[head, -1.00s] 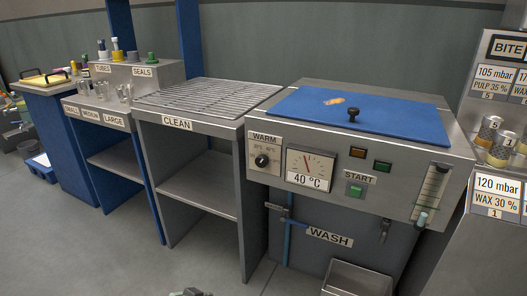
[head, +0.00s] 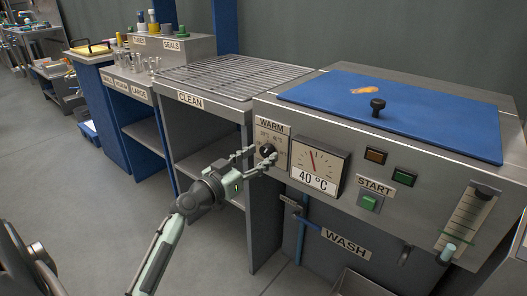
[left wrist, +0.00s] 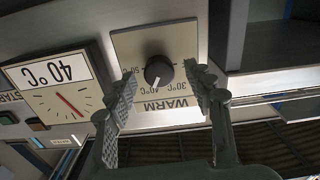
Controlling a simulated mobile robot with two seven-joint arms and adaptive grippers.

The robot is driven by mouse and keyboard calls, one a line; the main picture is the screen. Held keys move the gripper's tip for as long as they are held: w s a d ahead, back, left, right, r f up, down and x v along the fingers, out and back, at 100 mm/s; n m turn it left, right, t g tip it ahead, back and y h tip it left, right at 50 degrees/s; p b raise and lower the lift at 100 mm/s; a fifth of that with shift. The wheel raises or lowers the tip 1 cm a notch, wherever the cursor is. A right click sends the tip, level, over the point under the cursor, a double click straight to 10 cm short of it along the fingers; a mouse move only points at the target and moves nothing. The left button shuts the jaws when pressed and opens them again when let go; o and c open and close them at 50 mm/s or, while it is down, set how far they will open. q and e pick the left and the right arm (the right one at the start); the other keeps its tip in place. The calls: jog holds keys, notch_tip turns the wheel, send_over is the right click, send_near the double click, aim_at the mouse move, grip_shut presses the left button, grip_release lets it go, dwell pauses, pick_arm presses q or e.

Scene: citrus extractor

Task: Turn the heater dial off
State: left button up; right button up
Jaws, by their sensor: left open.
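The heater dial (head: 267,151) is a round black knob on the plate marked WARM (head: 272,128), on the front of the wash unit. In the left wrist view the dial (left wrist: 158,71) appears upside down, with a pale pointer line and temperature marks around it. My left gripper (head: 256,160) is open in front of the dial, with a finger on either side of it in the wrist view (left wrist: 164,85). I cannot tell whether the fingers touch the dial. The gauge (head: 317,165) beside it reads 40 °C. My right gripper is not in view.
A green START button (head: 369,202) and a flow tube (head: 467,216) are on the same panel, to the right. A blue lid (head: 400,112) with a black knob tops the unit. A rack marked CLEAN (head: 232,76) stands to the left. The floor in front is clear.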

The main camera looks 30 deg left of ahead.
pick_arm(q)
jog(key=shift+w+d, duration=0.1)
jog(key=shift+w, duration=0.75)
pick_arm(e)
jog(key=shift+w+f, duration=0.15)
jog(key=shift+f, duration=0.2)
pick_arm(q)
jog(key=c, duration=1.2)
jog(key=shift+o, duration=0.2)
